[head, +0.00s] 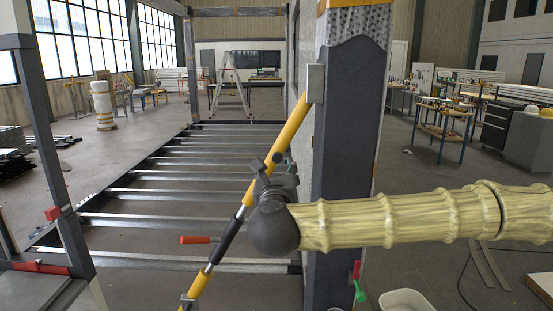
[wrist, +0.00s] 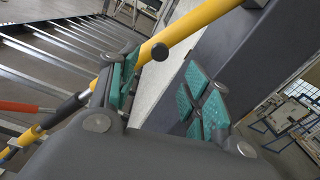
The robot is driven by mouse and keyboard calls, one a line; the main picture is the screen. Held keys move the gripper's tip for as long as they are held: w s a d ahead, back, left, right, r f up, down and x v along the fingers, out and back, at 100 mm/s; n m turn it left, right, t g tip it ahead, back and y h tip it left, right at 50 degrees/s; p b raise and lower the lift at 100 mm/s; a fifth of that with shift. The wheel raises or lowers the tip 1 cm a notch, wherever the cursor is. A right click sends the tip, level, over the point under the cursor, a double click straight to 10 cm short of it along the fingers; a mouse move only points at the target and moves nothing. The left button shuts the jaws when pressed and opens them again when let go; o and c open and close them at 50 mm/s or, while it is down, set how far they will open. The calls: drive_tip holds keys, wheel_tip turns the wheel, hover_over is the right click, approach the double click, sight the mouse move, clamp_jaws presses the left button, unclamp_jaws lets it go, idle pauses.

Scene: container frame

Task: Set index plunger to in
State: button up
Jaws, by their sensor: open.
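The index plunger looks like a small dark round knob (wrist: 160,51) on the yellow diagonal strut (wrist: 190,28) in the wrist view. In the head view a dark knob (head: 278,157) shows on the yellow strut (head: 293,128), just above my gripper. My gripper (wrist: 165,90) is open, with teal pads on both fingers and nothing between them. The knob appears beyond the gap, closer to the left finger, which covers part of the strut. In the head view my gripper (head: 280,178) is close to the strut, partly hidden by my wrist. I cannot tell whether the plunger is in or out.
A dark upright post (head: 345,150) stands right beside the strut. A red handle (head: 200,239) sticks out left from the lower strut. A red and green clamp (head: 358,282) is low on the post. Metal floor beams (head: 190,180) lie behind.

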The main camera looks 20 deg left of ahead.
sight(277, 160)
drive_tip(key=p+x, duration=0.2)
drive_tip(key=x, duration=0.6)
drive_tip(key=shift+f+p, duration=0.1)
drive_tip(key=shift+p, duration=0.3)
